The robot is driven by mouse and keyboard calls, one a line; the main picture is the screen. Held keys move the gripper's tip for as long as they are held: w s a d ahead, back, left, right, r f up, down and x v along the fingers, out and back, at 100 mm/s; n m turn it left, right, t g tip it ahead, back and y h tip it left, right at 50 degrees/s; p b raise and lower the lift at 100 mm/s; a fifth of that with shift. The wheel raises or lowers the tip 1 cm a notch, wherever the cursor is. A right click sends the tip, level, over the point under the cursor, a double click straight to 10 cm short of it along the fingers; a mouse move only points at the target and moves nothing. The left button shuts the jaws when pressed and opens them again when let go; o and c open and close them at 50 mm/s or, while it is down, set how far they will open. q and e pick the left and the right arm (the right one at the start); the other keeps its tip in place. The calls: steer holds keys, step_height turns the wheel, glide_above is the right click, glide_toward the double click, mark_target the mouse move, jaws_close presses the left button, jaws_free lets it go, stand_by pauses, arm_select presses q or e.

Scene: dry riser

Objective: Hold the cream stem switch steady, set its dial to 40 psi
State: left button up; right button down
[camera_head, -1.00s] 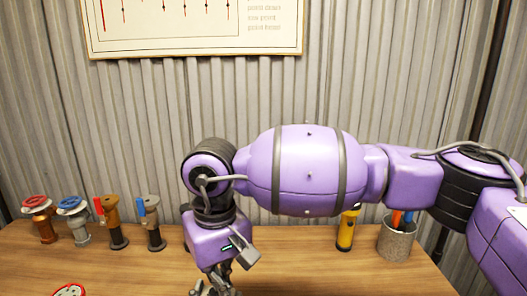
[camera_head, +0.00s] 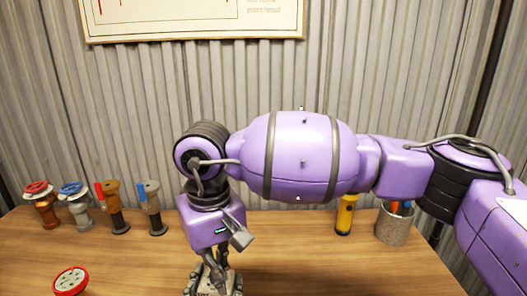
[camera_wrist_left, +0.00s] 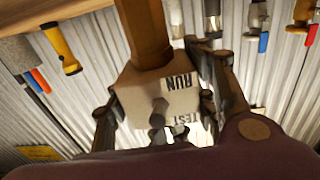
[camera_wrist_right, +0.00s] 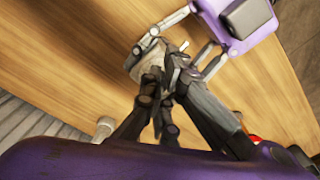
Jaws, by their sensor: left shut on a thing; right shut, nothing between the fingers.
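The cream stem switch (camera_wrist_left: 140,97) shows in the left wrist view as a boxy body marked TEST and RUN. My left gripper (camera_wrist_left: 158,108) is shut on it, with a finger on each side. Its cream body also shows at the bottom edge of the head view (camera_head: 220,290) and, partly covered by fingers, in the right wrist view (camera_wrist_right: 152,58). My right gripper (camera_head: 214,268) points down just over the switch, its fingers together and empty. I cannot tell whether they touch it. The dial and its reading cannot be made out.
A red-rimmed round gauge (camera_head: 70,281) lies at the front left of the wooden table (camera_head: 330,270). Several valves stand in a row at the back left, such as the red-wheeled one (camera_head: 42,203). A yellow flashlight (camera_head: 345,215) and a pen cup (camera_head: 396,224) stand behind my right arm.

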arm_select(q)
steer(key=shift+s+d+r, duration=0.1)
steer(key=shift+d+r, duration=0.15)
steer(key=shift+d, duration=0.05)
arm_select(e)
steer(key=shift+s+a+f, duration=0.4)
steer(key=shift+s+f, duration=0.1)
steer(key=shift+f, duration=0.1)
steer(key=shift+s, duration=0.15)
arm_select(q)
steer(key=shift+a, duration=0.1)
arm_select(e)
steer(key=shift+s, duration=0.3)
steer(key=shift+r, duration=0.15)
arm_select(q)
steer(key=shift+a+f, duration=0.2)
steer(key=shift+f, duration=0.05)
arm_select(e)
steer(key=shift+w+d+r, duration=0.1)
steer(key=shift+w+r, duration=0.1)
steer(key=shift+r, duration=1.4)
steer(key=shift+w+d+r, duration=0.1)
steer(key=shift+w+r, duration=0.05)
steer(key=shift+r, duration=1.4)
arm_select(q)
steer(key=o, duration=1.6)
